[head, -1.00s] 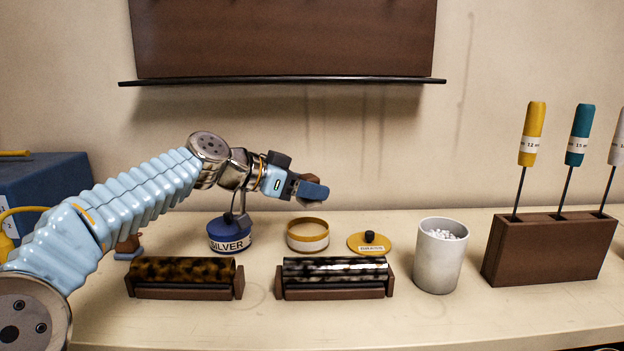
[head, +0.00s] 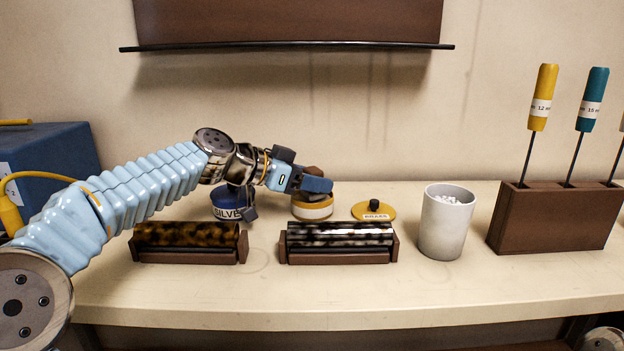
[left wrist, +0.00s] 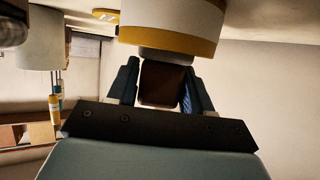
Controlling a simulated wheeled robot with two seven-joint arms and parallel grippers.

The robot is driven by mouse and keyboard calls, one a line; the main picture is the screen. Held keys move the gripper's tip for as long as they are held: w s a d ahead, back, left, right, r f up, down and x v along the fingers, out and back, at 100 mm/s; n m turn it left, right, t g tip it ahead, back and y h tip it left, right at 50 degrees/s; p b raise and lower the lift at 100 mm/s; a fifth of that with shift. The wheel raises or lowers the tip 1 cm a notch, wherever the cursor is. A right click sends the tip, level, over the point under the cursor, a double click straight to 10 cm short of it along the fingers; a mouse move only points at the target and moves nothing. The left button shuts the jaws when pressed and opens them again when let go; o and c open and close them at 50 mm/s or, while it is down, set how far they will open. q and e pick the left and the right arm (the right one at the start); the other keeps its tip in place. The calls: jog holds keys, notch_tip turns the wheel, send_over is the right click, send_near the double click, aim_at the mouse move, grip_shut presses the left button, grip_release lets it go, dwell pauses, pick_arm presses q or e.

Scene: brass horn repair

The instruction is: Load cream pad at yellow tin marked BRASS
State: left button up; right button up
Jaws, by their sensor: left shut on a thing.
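The open yellow tin (head: 312,210) with a white band stands on the bench; it also fills the top of the left wrist view (left wrist: 172,38). Its yellow lid marked BRASS (head: 373,211) lies flat to its right. My left gripper (head: 316,185) is over the tin's mouth, shut on the pad, whose brown block (left wrist: 160,84) shows between the fingers in the left wrist view. A grey part of it meets the tin's rim; whether it touches inside is hidden. The pad's cream face is not visible. My right gripper is not in view.
A blue tin marked SILVER (head: 228,203) stands left of the yellow tin, partly behind my gripper. Two patterned rollers in brown cradles (head: 187,240) (head: 340,240) lie in front. A white cup (head: 446,222) and a driver rack (head: 553,220) stand right. The front bench strip is clear.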

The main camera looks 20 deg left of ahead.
aim_at(312, 169)
pick_arm(q)
jog(key=shift+f+b, duration=0.5)
jog(key=shift+b, duration=0.1)
dwell(0.7)
dwell(0.6)
notch_tip(312, 169, up, 5)
jog(key=p, duration=0.3)
jog(key=shift+f, duration=0.1)
jog(key=shift+r, duration=1.1)
